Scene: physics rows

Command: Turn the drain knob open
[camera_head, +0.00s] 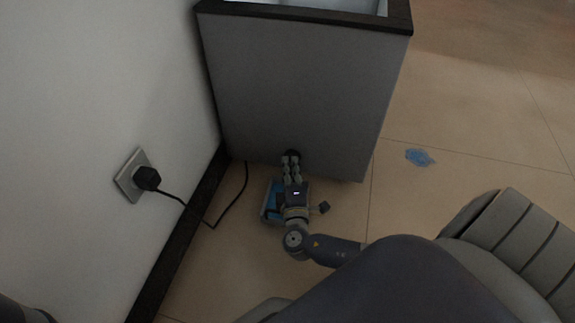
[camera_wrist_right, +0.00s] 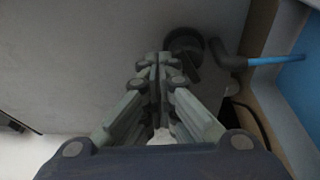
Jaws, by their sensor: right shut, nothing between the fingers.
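The drain knob (camera_head: 291,155) is a small dark round piece low on the front of the grey cabinet (camera_head: 305,85). In the right wrist view the knob (camera_wrist_right: 185,42) shows as a dark disc with a bar across it, just beyond my fingertips. My right gripper (camera_head: 291,163) is at the knob, its fingers together with nothing between them; the fingertips (camera_wrist_right: 160,62) also show in the wrist view. They partly overlap the knob, and I cannot tell whether they touch it. My left gripper is not in view.
A blue puddle-like patch (camera_head: 420,157) is on the floor at right.

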